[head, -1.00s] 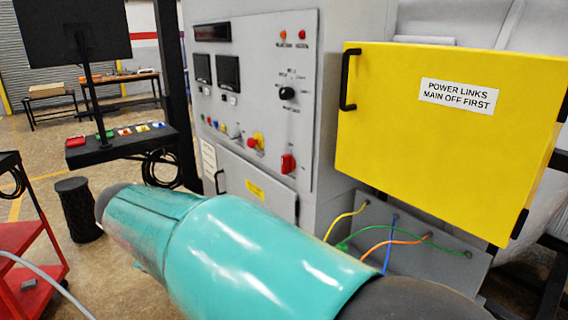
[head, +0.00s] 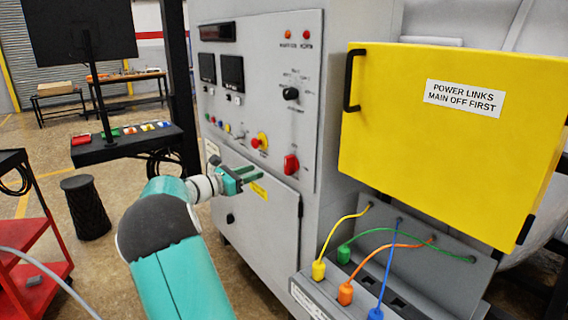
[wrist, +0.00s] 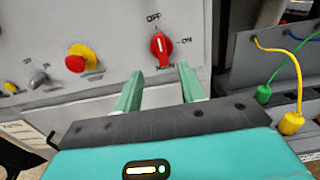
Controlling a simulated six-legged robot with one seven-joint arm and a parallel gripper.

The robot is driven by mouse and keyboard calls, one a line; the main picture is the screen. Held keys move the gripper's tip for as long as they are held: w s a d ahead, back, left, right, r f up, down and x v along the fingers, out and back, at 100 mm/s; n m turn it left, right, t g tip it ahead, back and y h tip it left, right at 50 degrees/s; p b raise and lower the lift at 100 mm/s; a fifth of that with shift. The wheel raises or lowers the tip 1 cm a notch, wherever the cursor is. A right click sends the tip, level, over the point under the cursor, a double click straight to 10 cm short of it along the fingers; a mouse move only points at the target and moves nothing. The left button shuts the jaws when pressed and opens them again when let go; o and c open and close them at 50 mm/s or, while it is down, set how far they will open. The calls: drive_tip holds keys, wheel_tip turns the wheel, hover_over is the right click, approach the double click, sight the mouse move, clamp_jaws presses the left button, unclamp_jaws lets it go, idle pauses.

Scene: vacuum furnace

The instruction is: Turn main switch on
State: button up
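The main switch (head: 291,164) is a red rotary knob low on the right of the grey control panel (head: 262,60). In the wrist view the main switch (wrist: 161,48) has its pale pointer mark near upright, toward the "OFF" label; "ON" is printed to its right. My gripper (head: 256,173) is in front of the cabinet, left of and slightly below the knob in the head view. In the wrist view my gripper (wrist: 161,74) has two green fingers apart with nothing between them. The knob lies beyond the fingertips, centred between them, not touched.
A red-on-yellow push button (head: 260,141) sits left of the switch. A black rotary knob (head: 291,93) is above. A yellow box door (head: 450,130) juts out at right, above a grey socket box (head: 360,290) with coloured cables. A monitor stand (head: 110,145) is at left.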

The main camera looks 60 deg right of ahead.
sight(286, 162)
drive_tip(key=x, duration=1.3)
drive_tip(key=shift+d, duration=0.1)
clamp_jaws()
